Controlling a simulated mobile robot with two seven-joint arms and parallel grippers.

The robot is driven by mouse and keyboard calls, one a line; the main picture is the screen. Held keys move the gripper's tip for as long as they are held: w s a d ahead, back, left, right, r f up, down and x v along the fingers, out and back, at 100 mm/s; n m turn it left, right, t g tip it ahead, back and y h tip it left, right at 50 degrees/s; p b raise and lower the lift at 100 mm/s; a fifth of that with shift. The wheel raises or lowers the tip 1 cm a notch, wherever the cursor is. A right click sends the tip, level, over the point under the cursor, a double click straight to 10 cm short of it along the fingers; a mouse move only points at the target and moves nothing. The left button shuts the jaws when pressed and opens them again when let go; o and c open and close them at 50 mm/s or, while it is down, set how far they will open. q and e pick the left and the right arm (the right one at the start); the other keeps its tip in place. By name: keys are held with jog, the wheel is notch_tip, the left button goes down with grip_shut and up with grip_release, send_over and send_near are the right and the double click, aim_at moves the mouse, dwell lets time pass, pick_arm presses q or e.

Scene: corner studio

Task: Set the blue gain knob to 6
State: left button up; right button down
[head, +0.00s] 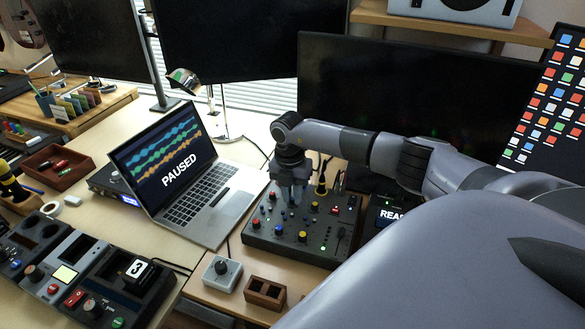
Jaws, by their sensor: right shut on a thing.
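A dark mixer panel (325,234) with red, blue and yellow knobs lies on the desk right of the laptop. My right gripper (291,198) points down onto the panel's upper left part. It is shut on a knob there, which I take to be the blue gain knob; the fingers hide most of it, so its pointer and setting cannot be read. Another blue knob (279,229) shows uncovered in the front row. My left gripper is not in view.
An open laptop (210,200) reading "PAUSED" stands close left of the panel. A grey box with a dial (222,273) and a brown wooden tray (265,292) sit in front. A dark monitor (400,90) stands behind. Upright dark items stand at the panel's back edge.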

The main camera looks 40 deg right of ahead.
aim_at(292, 197)
jog(key=m+p, duration=0.2)
jog(key=m, duration=0.2)
jog(key=shift+d+r, duration=0.1)
jog(key=shift+r, duration=0.05)
jog(key=shift+m+p, duration=0.55)
jog(key=shift+m, duration=1.15)
jog(key=c, duration=1.1)
grip_release()
jog(key=shift+o, duration=0.2)
jog(key=r, duration=0.7)
jog(key=shift+w+d+b, duration=0.1)
jog(key=shift+w+b, duration=0.1)
jog(key=shift+b, duration=0.1)
jog(key=shift+s+f, duration=0.1)
